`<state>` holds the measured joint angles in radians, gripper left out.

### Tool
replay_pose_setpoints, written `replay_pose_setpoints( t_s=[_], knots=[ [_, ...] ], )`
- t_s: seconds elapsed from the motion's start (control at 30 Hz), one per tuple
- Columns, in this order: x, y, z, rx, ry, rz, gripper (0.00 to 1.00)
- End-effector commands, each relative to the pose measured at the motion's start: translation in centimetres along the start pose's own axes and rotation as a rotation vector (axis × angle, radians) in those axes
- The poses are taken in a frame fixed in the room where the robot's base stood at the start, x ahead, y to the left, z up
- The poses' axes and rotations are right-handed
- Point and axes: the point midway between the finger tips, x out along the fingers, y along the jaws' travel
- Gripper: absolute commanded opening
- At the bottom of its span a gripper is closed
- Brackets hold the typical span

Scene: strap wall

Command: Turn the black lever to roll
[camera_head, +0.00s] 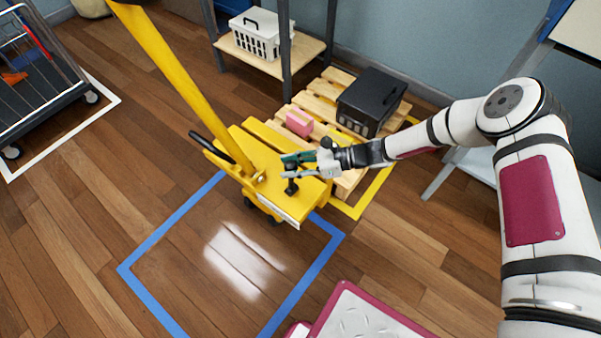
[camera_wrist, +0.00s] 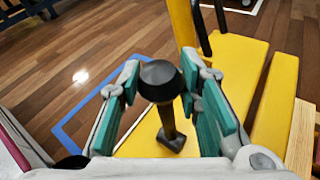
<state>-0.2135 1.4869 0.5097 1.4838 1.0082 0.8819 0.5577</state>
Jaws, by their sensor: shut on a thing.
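The black lever (camera_head: 291,187) stands on the yellow jack (camera_head: 262,183), near its front right edge. In the wrist view the lever (camera_wrist: 160,84) has a round black knob on a short stem with a foot on the yellow plate. My gripper (camera_head: 287,166) reaches in from the right. In the wrist view its green-padded fingers (camera_wrist: 161,72) are on both sides of the knob, shut on it. The knob's contact with the pads is partly hidden. No roll marking is readable.
A tall yellow handle (camera_head: 185,85) rises from the jack. Behind are a wooden pallet (camera_head: 338,83) with a black box (camera_head: 371,101) and a pink block (camera_head: 299,122). A blue floor outline (camera_head: 147,243) encloses clear floor in front. A cart (camera_head: 40,75) stands far left.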

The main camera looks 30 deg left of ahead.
Motion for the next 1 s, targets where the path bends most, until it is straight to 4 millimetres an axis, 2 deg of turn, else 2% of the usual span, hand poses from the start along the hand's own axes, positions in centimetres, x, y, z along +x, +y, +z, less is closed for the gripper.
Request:
replay_pose_setpoints(
  t_s=[0.3, 0.33, 0.4, 0.77, 0.87, 1.0],
  knots=[
    [0.1, -0.3, 0.1, -0.003, 0.000, -0.005, 0.00],
    [0.1, -0.3, 0.1, -0.003, 0.000, -0.005, 0.36],
    [0.1, -0.3, 0.1, -0.003, -0.001, -0.005, 0.51],
    [-0.1, -0.2, 0.1, -0.003, -0.001, -0.003, 0.52],
    [-1.0, -0.2, 0.1, -0.002, -0.001, -0.004, 0.52],
    [-3.4, -0.3, 0.1, -0.002, 0.000, -0.006, 0.52]
  ],
)
